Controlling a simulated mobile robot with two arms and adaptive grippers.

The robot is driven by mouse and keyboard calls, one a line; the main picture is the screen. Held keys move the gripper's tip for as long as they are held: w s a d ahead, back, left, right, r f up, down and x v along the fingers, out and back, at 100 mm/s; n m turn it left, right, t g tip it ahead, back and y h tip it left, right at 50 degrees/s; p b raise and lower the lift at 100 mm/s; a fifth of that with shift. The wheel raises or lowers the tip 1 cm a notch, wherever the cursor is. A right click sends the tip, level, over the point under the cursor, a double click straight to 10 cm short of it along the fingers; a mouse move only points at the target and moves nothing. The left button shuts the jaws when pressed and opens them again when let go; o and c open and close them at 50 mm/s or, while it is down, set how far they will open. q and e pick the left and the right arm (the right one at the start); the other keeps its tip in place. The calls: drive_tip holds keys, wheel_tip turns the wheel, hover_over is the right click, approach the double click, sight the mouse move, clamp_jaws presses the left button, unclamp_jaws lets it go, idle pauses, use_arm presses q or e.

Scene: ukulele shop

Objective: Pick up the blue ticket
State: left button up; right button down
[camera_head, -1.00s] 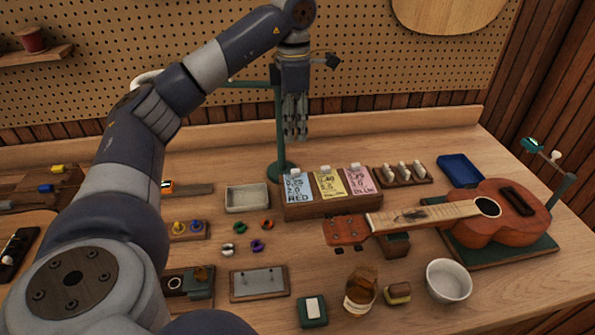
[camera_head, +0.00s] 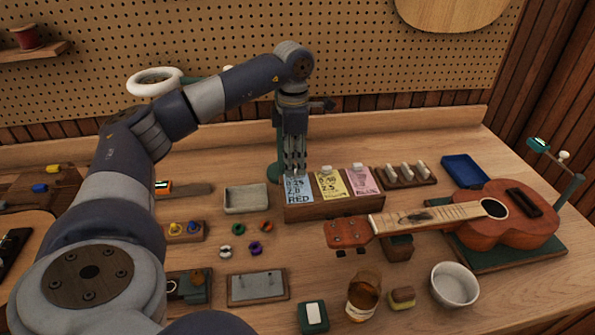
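The blue ticket (camera_head: 299,190) stands at the left end of a wooden ticket holder (camera_head: 335,207), beside a yellow ticket (camera_head: 330,184) and a pink ticket (camera_head: 361,181). My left gripper (camera_head: 295,172) points straight down at the blue ticket's top edge, and its fingers cover the tab there. The fingers look close together. I cannot tell whether they touch the ticket or are closed on it. My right gripper is out of view.
A ukulele (camera_head: 490,220) lies on a green mat at the right, its headstock in front of the holder. A grey tray (camera_head: 246,199) is left of the holder. A glass jar (camera_head: 363,296) and a white bowl (camera_head: 454,285) stand in front.

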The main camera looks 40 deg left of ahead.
use_arm(q)
drive_tip(key=shift+f, duration=1.25)
drive_tip(key=c, duration=0.8)
drive_tip(key=shift+r, duration=0.1)
